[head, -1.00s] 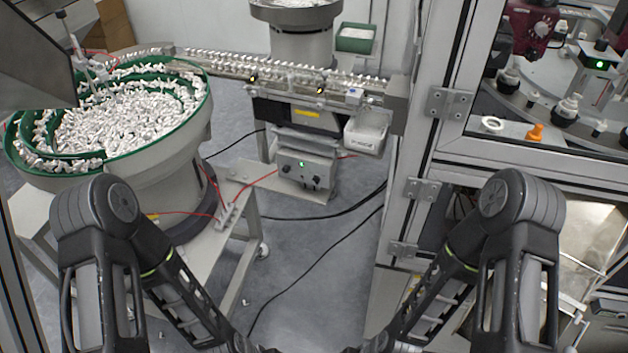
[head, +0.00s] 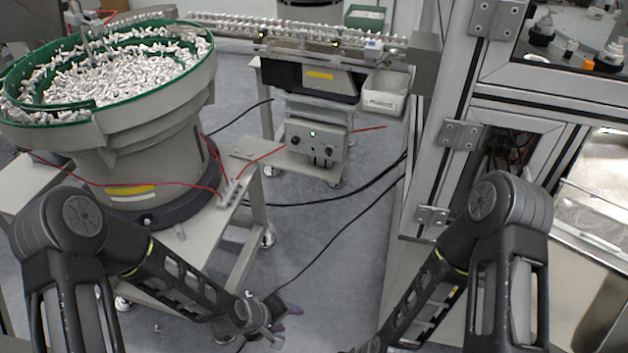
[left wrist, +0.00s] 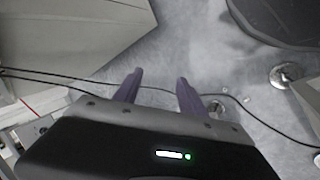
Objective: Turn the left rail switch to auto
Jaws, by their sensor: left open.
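The grey control box (head: 316,155) stands under the feeder rail, with a green light on its front. It has a dark knob on the left (head: 295,140) and another on the right (head: 333,139); their settings are too small to read. My left gripper (head: 292,310) is low in the head view, below and left of the box, clear of it. In the left wrist view, its two purple fingers (left wrist: 160,76) are apart with only floor and cables between them. My right arm shows at lower right, but its gripper is out of the frame.
The feeder rail (head: 300,38) runs across the top. A green-rimmed bowl (head: 140,125) of white parts stands at left on a stand (head: 225,235) with red cables. A white bin (head: 385,95) hangs at the rail's right end. The machine frame (head: 460,135) stands at right. Floor between is open, with black cables.

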